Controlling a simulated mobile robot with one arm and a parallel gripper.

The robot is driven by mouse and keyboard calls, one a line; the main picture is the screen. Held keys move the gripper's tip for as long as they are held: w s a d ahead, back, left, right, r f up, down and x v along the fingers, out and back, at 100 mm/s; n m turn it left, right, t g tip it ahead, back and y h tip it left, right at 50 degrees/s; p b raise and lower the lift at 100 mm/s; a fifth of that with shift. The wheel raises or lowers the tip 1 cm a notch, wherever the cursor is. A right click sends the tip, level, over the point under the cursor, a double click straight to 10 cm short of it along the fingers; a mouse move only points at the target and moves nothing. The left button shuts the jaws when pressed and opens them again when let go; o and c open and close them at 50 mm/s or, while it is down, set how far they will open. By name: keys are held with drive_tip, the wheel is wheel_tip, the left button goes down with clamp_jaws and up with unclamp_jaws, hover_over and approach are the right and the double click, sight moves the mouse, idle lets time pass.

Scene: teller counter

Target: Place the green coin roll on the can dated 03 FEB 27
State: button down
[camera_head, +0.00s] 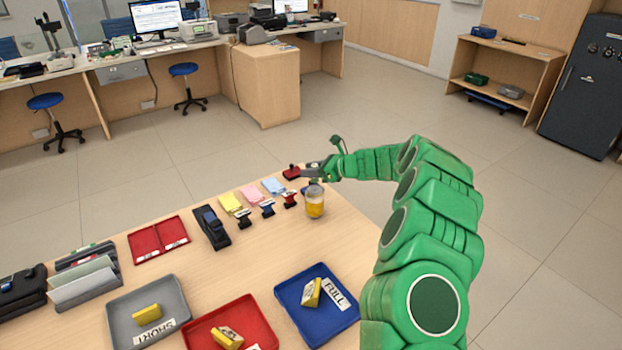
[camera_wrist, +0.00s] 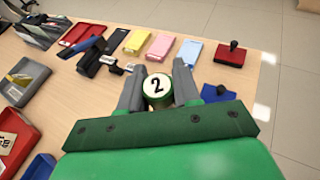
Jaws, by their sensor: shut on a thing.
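In the wrist view, my gripper (camera_wrist: 158,76) is shut on a short round piece with a green rim and a white end marked 2, the green coin roll (camera_wrist: 157,86). Its end faces the camera. In the head view, my gripper (camera_head: 313,171) is at the far right part of the counter. A clear can with yellow contents (camera_head: 315,203) and a greyish top stands just below the gripper there. I cannot tell whether the roll touches it. No date is readable on it. In the wrist view the roll and fingers hide what is beneath.
Grey (camera_head: 113,314), red (camera_head: 264,316) and blue (camera_head: 283,292) trays with yellow pieces line the near counter. Small stamps (camera_head: 268,208), coloured pads (camera_head: 252,195) and a red pad with a black-handled stamp (camera_wrist: 231,56) lie near the gripper. The right counter (camera_head: 350,240) has bare wood.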

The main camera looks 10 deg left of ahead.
drive_tip(key=shift+w+a+f, duration=0.1)
drive_tip(key=shift+w+f, duration=0.1)
drive_tip(key=shift+f, duration=1.6)
drive_tip(key=shift+f, duration=0.15)
drive_tip(key=c, duration=0.8)
unclamp_jaws()
drive_tip(key=shift+d+r, duration=0.35)
drive_tip(key=shift+d, duration=0.15)
drive_tip(key=v, duration=1.1)
drive_tip(key=shift+r, duration=0.1)
